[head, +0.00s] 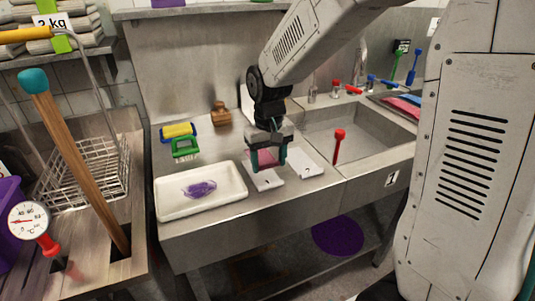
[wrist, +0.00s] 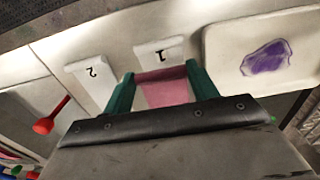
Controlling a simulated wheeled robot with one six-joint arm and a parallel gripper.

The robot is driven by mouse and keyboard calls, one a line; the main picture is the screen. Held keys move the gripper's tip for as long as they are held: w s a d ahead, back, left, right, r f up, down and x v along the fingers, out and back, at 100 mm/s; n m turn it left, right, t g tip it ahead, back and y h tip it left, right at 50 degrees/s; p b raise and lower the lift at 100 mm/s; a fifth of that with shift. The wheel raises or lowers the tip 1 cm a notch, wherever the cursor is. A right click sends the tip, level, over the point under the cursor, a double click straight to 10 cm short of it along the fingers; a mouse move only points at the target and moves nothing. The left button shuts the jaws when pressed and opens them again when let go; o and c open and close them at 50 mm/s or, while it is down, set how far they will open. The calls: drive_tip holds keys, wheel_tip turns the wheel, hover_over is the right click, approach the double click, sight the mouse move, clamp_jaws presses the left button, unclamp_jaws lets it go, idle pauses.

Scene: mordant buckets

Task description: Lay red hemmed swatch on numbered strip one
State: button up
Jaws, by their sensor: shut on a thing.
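My gripper (head: 266,165) is shut on a pinkish-red swatch (head: 267,157). In the wrist view the swatch (wrist: 165,90) spans between the two green fingers (wrist: 162,80). Numbered strip one (wrist: 158,48) is a white strip marked 1, just beyond the swatch in the wrist view. In the head view, strip one (head: 266,182) lies on the steel counter below the gripper, partly hidden by it. The swatch appears held above the strip; whether it touches cannot be told. Strip two (head: 307,165) lies to the right, bare.
A sink (head: 345,130) with a red-handled tool (head: 338,147) lies to the right.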

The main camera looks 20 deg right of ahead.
drive_tip(key=shift+a+f, duration=0.1)
drive_tip(key=shift+f, duration=2)
drive_tip(key=shift+s+f, duration=0.1)
drive_tip(key=shift+f, duration=0.05)
drive_tip(key=shift+s+f, duration=0.1)
drive_tip(key=o, duration=0.9)
drive_tip(key=shift+o, duration=0.6)
wheel_tip(320, 180, up, 8)
drive_tip(key=shift+r, duration=0.15)
drive_tip(key=s+d+r, duration=0.1)
drive_tip(key=s+r, duration=0.3)
drive_tip(key=s, duration=0.8)
drive_tip(key=s+d+r+t, duration=0.1)
drive_tip(key=s+d+r, duration=0.1)
drive_tip(key=s, duration=1)
drive_tip(key=shift+s+r, duration=0.3)
drive_tip(key=shift+r, duration=0.55)
